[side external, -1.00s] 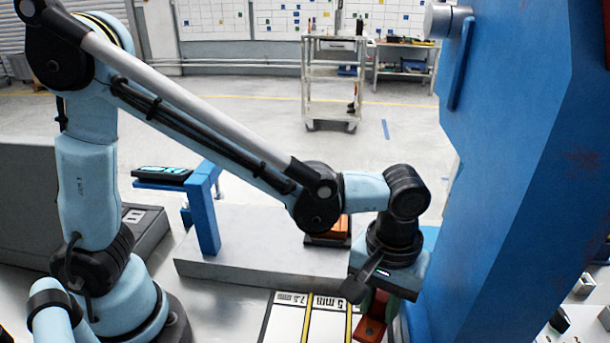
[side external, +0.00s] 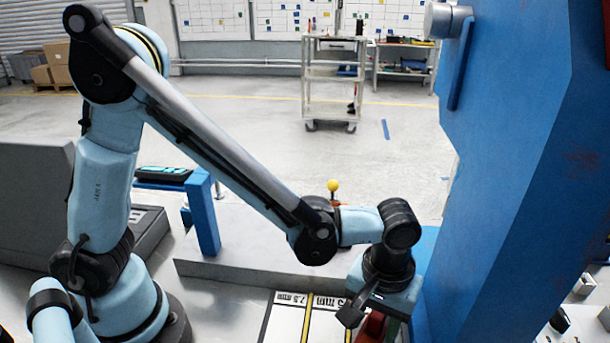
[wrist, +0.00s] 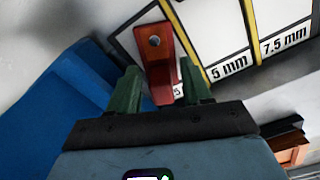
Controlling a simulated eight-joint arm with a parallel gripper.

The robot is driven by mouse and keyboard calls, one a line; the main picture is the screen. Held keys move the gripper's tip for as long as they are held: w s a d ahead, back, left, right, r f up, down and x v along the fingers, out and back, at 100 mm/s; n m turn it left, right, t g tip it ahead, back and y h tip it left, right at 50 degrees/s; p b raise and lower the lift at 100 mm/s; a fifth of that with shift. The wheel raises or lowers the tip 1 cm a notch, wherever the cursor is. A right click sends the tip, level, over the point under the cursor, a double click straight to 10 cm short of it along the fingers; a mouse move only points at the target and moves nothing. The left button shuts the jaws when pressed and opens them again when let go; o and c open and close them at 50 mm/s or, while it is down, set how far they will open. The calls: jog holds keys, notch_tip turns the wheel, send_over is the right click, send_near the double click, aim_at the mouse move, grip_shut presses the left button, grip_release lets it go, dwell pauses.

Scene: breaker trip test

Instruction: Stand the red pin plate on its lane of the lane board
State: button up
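The red pin plate (wrist: 158,58) shows in the wrist view at the end lane of the lane board (wrist: 211,26), with a round grey pin or bolt head on it. In the side external view only a red sliver of it (side external: 373,326) shows below my wrist. My gripper (wrist: 160,84) has two green fingers standing apart, one on each side of the plate's near end. A gap shows between the right finger and the plate; contact on the left is unclear. The plate's underside is hidden.
Neighbouring lanes are marked 5 mm and 7.5 mm, with yellow dividing lines. A large blue frame (side external: 510,170) stands close right of my gripper. A grey block (side external: 240,245) lies behind the board. An orange block (wrist: 287,150) shows lower right in the wrist view.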

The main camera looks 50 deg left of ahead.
aim_at(375, 317)
jog(key=shift+o, duration=0.3)
notch_tip(375, 317, up, 12)
jog(key=s+a+m+t, duration=0.2)
jog(key=a+m+t, duration=0.2)
jog(key=a, duration=1.7)
jog(key=t, duration=0.3)
jog(key=shift+a+f+m, duration=0.15)
jog(key=shift+f+m, duration=0.05)
jog(key=shift+m, duration=0.1)
